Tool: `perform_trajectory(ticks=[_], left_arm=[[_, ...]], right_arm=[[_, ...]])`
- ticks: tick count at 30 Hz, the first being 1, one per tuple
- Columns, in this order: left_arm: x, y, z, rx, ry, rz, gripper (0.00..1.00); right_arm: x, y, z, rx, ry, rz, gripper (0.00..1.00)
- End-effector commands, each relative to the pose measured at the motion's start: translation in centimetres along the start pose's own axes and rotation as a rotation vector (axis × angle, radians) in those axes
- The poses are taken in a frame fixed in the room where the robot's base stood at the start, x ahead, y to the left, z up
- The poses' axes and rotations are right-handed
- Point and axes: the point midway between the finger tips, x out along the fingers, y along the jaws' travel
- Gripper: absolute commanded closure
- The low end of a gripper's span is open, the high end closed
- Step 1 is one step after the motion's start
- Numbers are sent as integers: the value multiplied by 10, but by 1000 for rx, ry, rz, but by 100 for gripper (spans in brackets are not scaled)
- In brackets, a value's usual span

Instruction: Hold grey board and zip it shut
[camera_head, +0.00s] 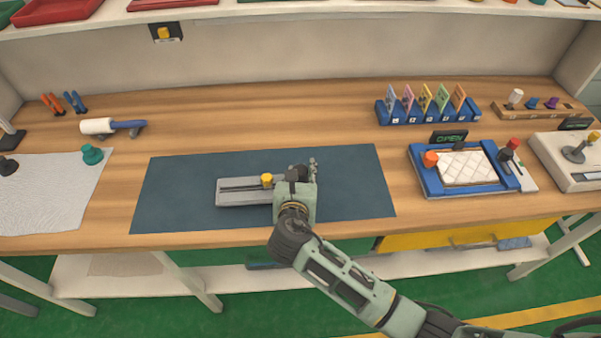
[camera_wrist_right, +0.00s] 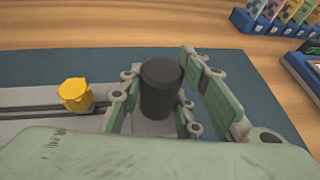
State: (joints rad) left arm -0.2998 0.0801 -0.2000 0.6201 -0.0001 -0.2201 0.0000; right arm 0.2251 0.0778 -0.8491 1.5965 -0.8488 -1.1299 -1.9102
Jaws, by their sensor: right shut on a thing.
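The grey board (camera_head: 232,196) lies flat on the dark blue mat (camera_head: 170,195) near the table's front. A dark slot runs along its top, and a yellow knob (camera_head: 266,181) sits on it, left of my right gripper (camera_head: 303,172). In the right wrist view, the yellow knob (camera_wrist_right: 76,95) stands on the slotted grey board (camera_wrist_right: 50,112). My right gripper (camera_wrist_right: 172,105) has a dark cylinder (camera_wrist_right: 161,88) between its fingers, at the board's right end, and is shut on it. The board's right end is partly hidden by this gripper. My left gripper is not in view.
At the right stand a blue tray (camera_head: 426,180) with a white quilted pad (camera_head: 467,167), a card rack (camera_head: 428,116) and a white device (camera_head: 565,160). A white roller (camera_head: 97,126), teal knob (camera_head: 92,153) and grey cloth (camera_head: 45,190) are at the left. The mat around the board is clear.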

Motion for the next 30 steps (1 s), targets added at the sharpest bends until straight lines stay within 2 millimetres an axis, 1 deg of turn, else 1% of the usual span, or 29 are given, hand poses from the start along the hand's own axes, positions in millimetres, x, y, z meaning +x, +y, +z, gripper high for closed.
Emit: perform_trajectory(ticks=[17,27,29,30], left_arm=[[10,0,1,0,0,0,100],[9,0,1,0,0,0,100],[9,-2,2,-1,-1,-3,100],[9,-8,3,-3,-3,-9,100]], right_arm=[[7,0,-16,1,-2,1,100],[7,0,-16,-1,0,0,100],[7,0,-16,-1,0,0,100],[7,0,-16,0,0,0,100]])
